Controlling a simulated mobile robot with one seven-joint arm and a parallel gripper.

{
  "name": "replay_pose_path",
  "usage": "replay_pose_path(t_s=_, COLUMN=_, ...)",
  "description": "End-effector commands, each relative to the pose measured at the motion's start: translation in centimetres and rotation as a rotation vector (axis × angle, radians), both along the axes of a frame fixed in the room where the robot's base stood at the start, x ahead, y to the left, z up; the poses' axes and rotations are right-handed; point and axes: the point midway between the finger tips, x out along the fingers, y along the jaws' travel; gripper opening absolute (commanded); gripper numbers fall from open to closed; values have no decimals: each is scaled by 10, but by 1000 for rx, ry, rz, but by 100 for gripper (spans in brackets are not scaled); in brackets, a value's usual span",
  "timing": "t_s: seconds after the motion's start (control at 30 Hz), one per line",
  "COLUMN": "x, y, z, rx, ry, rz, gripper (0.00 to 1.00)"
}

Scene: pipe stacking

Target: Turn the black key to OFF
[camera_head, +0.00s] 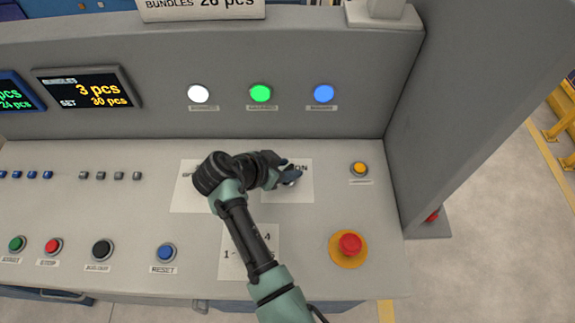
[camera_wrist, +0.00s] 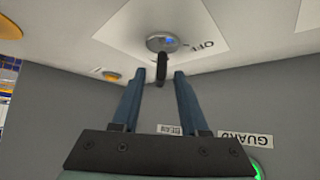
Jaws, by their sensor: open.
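The black key (camera_wrist: 162,70) sticks out of a round silver switch (camera_wrist: 158,44) on a white label plate in the wrist view. The word OFF (camera_wrist: 208,45) is printed beside the switch. My gripper (camera_wrist: 159,76) is open, with one blue finger on each side of the key's outer end. I cannot tell whether either finger touches it. In the head view my gripper (camera_head: 289,172) is over the white plate (camera_head: 295,195) marked ON, and the key is mostly hidden there by the fingers.
An orange button (camera_head: 359,168) is right of the plate, and a red mushroom button (camera_head: 349,244) is nearer the front. A blue button (camera_head: 166,252) and a black button (camera_head: 102,249) are at front left. The upright panel (camera_head: 300,65) with white, green and blue lamps stands behind.

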Motion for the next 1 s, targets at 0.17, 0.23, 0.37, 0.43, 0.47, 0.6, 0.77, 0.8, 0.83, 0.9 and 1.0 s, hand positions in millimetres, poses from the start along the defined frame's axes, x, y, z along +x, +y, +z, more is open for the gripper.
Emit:
replay_pose_path(t_s=0.17, x=1, y=-1, z=-2, rx=0, ry=0, rz=0, gripper=44)
replay_pose_path(t_s=0.23, x=1, y=-1, z=-2, rx=0, ry=0, rz=0, gripper=44)
replay_pose_path(t_s=0.37, x=1, y=-1, z=-2, rx=0, ry=0, rz=0, gripper=35)
replay_pose_path(t_s=0.43, x=1, y=-1, z=-2, rx=0, ry=0, rz=0, gripper=22)
replay_pose_path(t_s=0.47, x=1, y=-1, z=-2, rx=0, ry=0, rz=0, gripper=17)
replay_pose_path(t_s=0.6, x=1, y=-1, z=-2, rx=0, ry=0, rz=0, gripper=0)
replay_pose_path(t_s=0.77, x=1, y=-1, z=-2, rx=0, ry=0, rz=1, gripper=0)
replay_pose_path(t_s=0.8, x=1, y=-1, z=-2, rx=0, ry=0, rz=1, gripper=0)
replay_pose_path(t_s=0.83, x=1, y=-1, z=-2, rx=0, ry=0, rz=1, gripper=0)
replay_pose_path(t_s=0.9, x=1, y=-1, z=-2, rx=1, ry=1, rz=3, gripper=0)
replay_pose_path(t_s=1.0, x=1, y=-1, z=-2, rx=1, ry=1, rz=16, gripper=0)
